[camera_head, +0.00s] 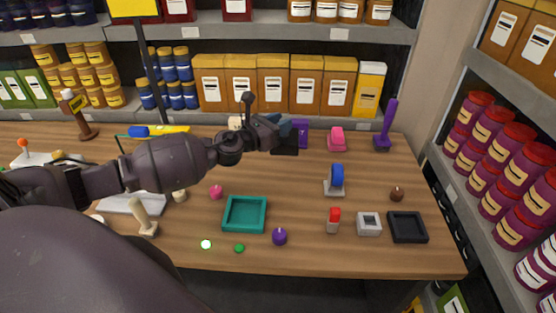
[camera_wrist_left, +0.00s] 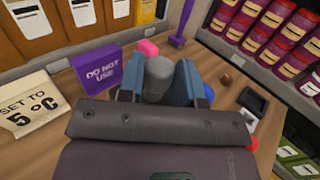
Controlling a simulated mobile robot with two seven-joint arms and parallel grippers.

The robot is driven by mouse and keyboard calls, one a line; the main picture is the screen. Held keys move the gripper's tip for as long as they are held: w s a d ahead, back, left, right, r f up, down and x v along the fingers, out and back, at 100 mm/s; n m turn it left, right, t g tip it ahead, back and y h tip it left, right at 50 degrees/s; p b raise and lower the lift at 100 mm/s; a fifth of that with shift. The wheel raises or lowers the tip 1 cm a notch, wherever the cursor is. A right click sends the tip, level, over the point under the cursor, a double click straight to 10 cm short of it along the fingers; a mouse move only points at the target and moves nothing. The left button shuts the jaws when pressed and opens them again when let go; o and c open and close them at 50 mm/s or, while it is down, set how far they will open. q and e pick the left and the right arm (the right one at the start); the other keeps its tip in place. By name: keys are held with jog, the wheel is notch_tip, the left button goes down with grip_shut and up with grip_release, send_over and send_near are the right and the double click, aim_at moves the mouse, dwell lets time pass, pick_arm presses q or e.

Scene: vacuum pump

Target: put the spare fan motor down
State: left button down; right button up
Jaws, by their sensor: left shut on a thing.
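My left gripper (camera_head: 293,136) reaches in from the left and is held above the back middle of the wooden table (camera_head: 300,186). In the left wrist view its two blue fingers are shut on a grey, rounded cylinder, which looks like the spare fan motor (camera_wrist_left: 158,76). The motor is between the fingers, with its lower part hidden by the gripper body. In the head view I cannot make the motor out behind the gripper. My right gripper is not in view.
A purple "DO NOT USE" box (camera_wrist_left: 101,71) and a pink object (camera_head: 337,138) stand near the gripper. A teal tray (camera_head: 229,215), a black tray (camera_head: 407,240), a blue item on a stand (camera_head: 336,176) and a red-topped item (camera_head: 333,221) stand further forward. Bare table lies between them.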

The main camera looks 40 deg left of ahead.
aim_at(280, 151)
pick_arm(q)
notch_tip(280, 151, down, 8)
jog(key=b, duration=0.3)
jog(key=shift+f+b, duration=0.15)
jog(key=shift+b, duration=0.15)
jog(key=shift+f+b, duration=0.4)
jog(key=shift+f, duration=0.3)
notch_tip(280, 151, down, 3)
jog(key=shift+f+b, duration=0.2)
jog(key=shift+b, duration=0.75)
jog(key=shift+r, duration=0.1)
jog(key=c, duration=0.8)
grip_release()
jog(key=shift+f, duration=0.2)
jog(key=shift+s+r, duration=0.1)
jog(key=shift+r, duration=0.1)
jog(key=b+v, duration=0.1)
jog(key=v, duration=1)
jog(key=shift+s+f, duration=0.15)
jog(key=shift+s, duration=0.15)
jog(key=shift+s+b, duration=0.15)
jog(key=shift+b, duration=0.15)
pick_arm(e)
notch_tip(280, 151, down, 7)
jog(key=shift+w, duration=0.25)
pick_arm(q)
jog(key=shift+a, duration=0.1)
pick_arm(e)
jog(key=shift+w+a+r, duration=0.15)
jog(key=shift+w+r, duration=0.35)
